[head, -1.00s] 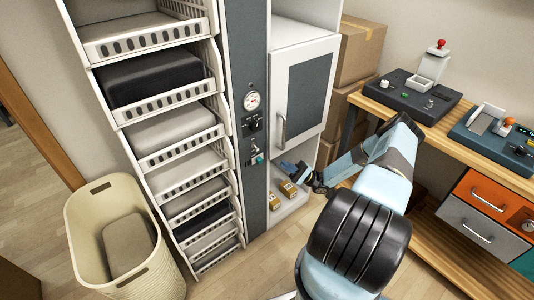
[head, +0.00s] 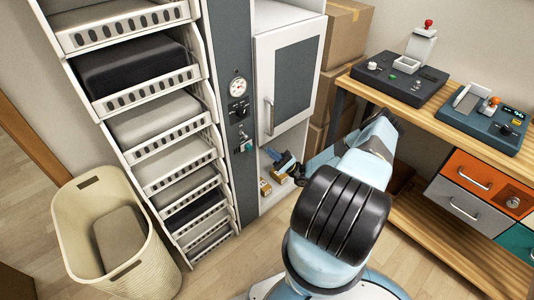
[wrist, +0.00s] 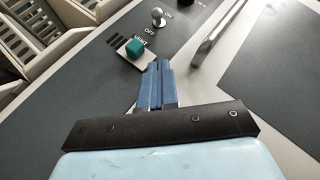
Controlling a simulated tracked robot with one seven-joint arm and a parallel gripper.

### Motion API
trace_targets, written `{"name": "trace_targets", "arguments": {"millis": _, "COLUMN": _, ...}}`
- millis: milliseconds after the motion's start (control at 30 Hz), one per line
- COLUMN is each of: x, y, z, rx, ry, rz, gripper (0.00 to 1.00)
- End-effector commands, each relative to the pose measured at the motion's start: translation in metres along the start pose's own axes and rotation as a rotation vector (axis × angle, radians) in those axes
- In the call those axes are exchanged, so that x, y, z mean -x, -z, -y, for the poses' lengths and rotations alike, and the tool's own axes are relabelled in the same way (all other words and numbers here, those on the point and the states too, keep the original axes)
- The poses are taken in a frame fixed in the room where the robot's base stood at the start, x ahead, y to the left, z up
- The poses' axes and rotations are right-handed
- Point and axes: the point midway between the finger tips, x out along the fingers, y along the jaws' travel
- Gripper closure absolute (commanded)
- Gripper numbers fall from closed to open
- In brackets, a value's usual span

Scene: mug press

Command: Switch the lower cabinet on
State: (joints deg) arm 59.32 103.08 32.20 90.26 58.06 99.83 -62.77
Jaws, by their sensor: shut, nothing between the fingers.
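A grey control panel (head: 243,190) stands between the drawer stack and the white cabinet (head: 291,80). The wrist view shows a silver toggle switch (wrist: 158,17) with an OFF label at its lower left and another label, seemingly ON, at its right. Below it is a teal button (wrist: 135,47) on a pale plate, with a VENT label beside it. My gripper (wrist: 160,66) is shut and empty. Its tips appear just right of and below the teal button in the wrist view; I cannot tell whether they touch the panel. In the head view my gripper (head: 269,154) is low, right of the panel controls.
A round gauge (head: 238,86) and a black knob (head: 238,110) sit higher on the panel. The cabinet door's bar handle (head: 269,115) is close to the gripper's right. Small boxes (head: 264,187) lie on the shelf below. A workbench (head: 450,125) stands right, a basket (head: 115,240) left.

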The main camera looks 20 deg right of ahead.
Motion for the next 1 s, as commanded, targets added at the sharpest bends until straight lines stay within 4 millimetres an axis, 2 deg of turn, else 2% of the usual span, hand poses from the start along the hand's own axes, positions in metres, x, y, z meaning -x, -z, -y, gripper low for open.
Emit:
{"name": "trace_targets", "arguments": {"millis": 433, "x": -0.079, "y": -0.001, "z": 0.000, "rx": -0.002, "ry": 0.000, "rz": 0.002, "gripper": 1.00}}
{"name": "trace_targets", "arguments": {"millis": 500, "x": -0.086, "y": -0.008, "z": 0.000, "rx": -0.002, "ry": 0.000, "rz": 0.001, "gripper": 1.00}}
{"name": "trace_targets", "arguments": {"millis": 700, "x": -0.101, "y": -0.023, "z": 0.000, "rx": -0.001, "ry": 0.000, "rz": 0.000, "gripper": 1.00}}
{"name": "trace_targets", "arguments": {"millis": 1000, "x": -0.107, "y": -0.029, "z": 0.000, "rx": 0.000, "ry": -0.001, "rz": 0.000, "gripper": 1.00}}
